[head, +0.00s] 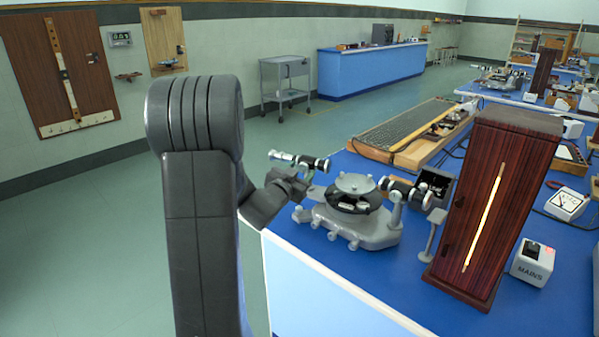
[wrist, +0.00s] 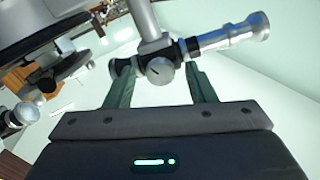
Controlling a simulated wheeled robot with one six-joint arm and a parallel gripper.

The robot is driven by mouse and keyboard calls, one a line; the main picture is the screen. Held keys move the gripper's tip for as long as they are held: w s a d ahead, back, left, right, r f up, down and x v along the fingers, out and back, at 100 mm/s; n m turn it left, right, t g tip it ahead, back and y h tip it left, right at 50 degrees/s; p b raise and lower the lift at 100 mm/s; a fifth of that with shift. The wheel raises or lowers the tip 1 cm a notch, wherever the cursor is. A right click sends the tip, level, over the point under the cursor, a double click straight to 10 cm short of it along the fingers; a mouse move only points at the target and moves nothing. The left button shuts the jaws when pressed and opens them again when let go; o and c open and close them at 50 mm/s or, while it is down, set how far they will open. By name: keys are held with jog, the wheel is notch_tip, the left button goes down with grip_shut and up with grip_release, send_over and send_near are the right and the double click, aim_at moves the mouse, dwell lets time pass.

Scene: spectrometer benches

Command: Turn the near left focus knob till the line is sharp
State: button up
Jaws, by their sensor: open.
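The near spectrometer (head: 352,228) stands on the blue bench, a grey base with a round table on top. Its left telescope (head: 298,160) points out to the left and also shows in the wrist view (wrist: 232,37). Under that tube the wrist view shows the round grey focus knob (wrist: 160,71), with a short dark mark on its face. My gripper (wrist: 160,78) is open, one green finger on each side of the knob. I cannot tell whether either finger touches it. In the head view my gripper (head: 292,183) is just below the telescope, hiding the knob.
A tall dark wooden box (head: 515,185) with a glowing slit stands to the right, beside a MAINS box (head: 532,263). The floor left of the bench is clear.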

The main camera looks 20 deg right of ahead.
jog(key=c, duration=1)
jog(key=shift+n, duration=0.3)
jog(key=n+p, duration=0.2)
jog(key=n, duration=0.1)
jog(key=shift+r, duration=0.1)
jog(key=n+p, duration=0.2)
jog(key=n, duration=0.3)
jog(key=shift+p, duration=0.35)
jog(key=n+p, duration=0.2)
jog(key=n, duration=0.2)
jog(key=shift+d, duration=0.1)
jog(key=n+p, duration=0.1)
jog(key=n, duration=0.3)
jog(key=shift+n+p, duration=0.3)
jog(key=shift+p, duration=0.05)
